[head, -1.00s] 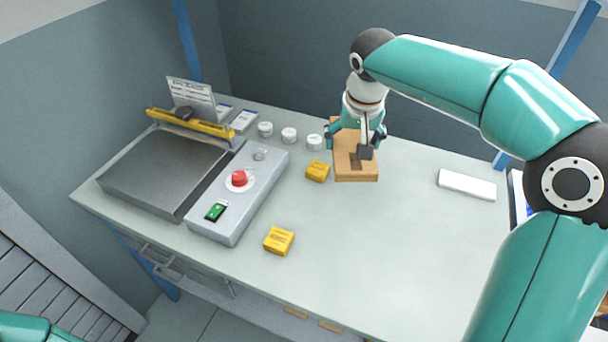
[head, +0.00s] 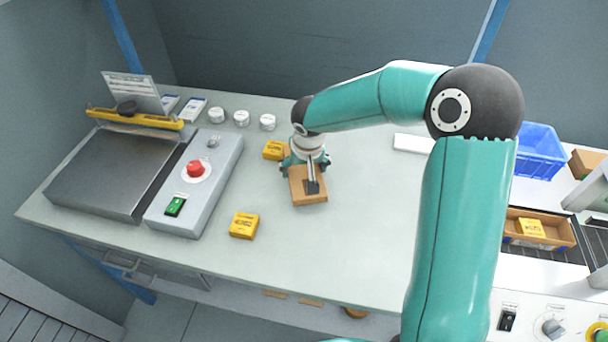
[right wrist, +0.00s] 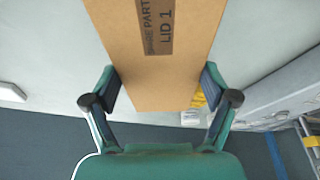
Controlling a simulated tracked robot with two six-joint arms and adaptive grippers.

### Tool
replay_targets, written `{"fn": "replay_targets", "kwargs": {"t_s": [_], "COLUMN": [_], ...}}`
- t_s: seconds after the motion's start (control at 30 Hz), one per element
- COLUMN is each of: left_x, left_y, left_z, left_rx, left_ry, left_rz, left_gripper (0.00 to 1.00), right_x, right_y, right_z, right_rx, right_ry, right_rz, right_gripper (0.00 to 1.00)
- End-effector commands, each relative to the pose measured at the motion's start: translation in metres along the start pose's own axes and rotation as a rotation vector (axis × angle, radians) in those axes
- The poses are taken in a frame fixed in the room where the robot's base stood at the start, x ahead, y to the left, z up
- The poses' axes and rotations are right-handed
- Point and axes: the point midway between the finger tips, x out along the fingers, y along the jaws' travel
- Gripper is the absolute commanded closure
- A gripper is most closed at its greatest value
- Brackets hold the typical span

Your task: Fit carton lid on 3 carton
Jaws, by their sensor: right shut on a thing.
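A flat brown carton lid (head: 308,196) is held in my right gripper (head: 305,163) over the bench, with its far end between the fingers. In the right wrist view the fingers press on both long sides of the lid (right wrist: 160,85), whose dark label reads "LID 1". Whether it clears the bench top is hard to tell. An open brown carton (head: 560,238) with a yellow box inside stands on the conveyor at the right; its number cannot be read. My left gripper is not in view.
Yellow boxes lie on the bench (head: 100,220), one behind the lid (head: 273,150) and one in front left (head: 244,225). A grey control box (head: 215,165) stands left. A blue crate (head: 538,152) is behind the carton. My right arm covers the bench's right side.

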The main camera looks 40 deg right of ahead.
Motion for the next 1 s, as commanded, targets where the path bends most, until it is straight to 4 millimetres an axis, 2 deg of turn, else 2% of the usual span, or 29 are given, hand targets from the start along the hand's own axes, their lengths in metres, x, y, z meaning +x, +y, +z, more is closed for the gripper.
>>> {"fn": "replay_targets", "kwargs": {"t_s": [0.1,0.2,0.57,0.6,0.67,1.0], "left_x": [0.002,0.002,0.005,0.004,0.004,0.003], "left_y": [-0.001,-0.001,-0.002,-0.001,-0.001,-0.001], "left_z": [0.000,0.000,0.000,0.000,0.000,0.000], "left_rx": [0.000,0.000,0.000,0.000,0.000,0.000], "left_ry": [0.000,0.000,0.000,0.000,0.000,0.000], "left_rz": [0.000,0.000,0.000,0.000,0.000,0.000], "left_gripper": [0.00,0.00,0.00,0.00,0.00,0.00], "right_x": [0.019,0.026,0.030,0.028,0.028,0.028], "right_y": [0.000,0.000,0.001,0.001,0.001,0.001], "right_z": [0.006,0.009,0.009,0.009,0.009,0.009], "right_rx": [-0.001,-0.001,0.001,0.001,0.001,0.001], "right_ry": [-0.004,-0.002,0.000,0.000,0.000,-0.001], "right_rz": [0.002,0.000,0.001,0.001,0.001,0.001], "right_gripper": [0.47,0.47,0.47,0.10,0.00,0.00]}}
